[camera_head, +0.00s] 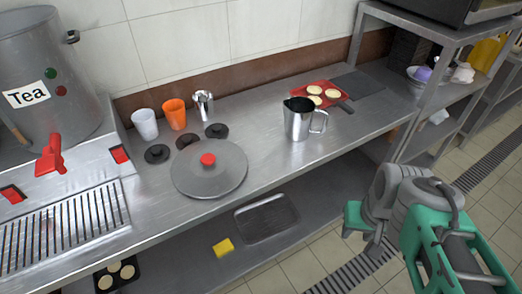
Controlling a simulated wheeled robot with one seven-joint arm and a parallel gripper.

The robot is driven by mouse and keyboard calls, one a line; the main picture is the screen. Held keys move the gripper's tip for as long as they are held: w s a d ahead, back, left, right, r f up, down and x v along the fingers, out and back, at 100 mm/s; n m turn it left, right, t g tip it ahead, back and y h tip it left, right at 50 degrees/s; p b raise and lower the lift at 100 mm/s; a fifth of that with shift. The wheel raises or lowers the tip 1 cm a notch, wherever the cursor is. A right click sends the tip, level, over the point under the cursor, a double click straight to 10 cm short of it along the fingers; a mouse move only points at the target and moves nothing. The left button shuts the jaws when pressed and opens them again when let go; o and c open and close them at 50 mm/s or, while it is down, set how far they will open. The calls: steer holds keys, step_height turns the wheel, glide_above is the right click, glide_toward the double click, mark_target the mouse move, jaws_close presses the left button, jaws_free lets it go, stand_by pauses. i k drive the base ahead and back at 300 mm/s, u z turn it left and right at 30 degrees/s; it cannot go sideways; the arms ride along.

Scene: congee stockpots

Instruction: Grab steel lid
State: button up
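The steel lid (209,181) is a round grey disc with a red knob (208,160) at its centre. It lies flat on the steel counter (258,160), left of the middle of the picture. My gripper (362,228) is at the lower right, beyond the counter's front edge and well apart from the lid. Its green finger parts show, but I cannot clearly see the gap between the fingertips. Nothing is seen held in it.
A steel jug (298,122) stands right of the lid. Black discs (157,154), a white cup (145,124), an orange cup (174,114) and a small steel pitcher (203,104) stand behind it. A tea urn (48,75) is at left. A lower shelf holds a tray (266,218) and yellow sponge (223,247).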

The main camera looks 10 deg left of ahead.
mark_target(210, 168)
steer(key=z, duration=0.15)
steer(key=k, duration=0.7)
steer(key=u, duration=2.15)
steer(key=i, duration=0.5)
steer(key=z, duration=0.05)
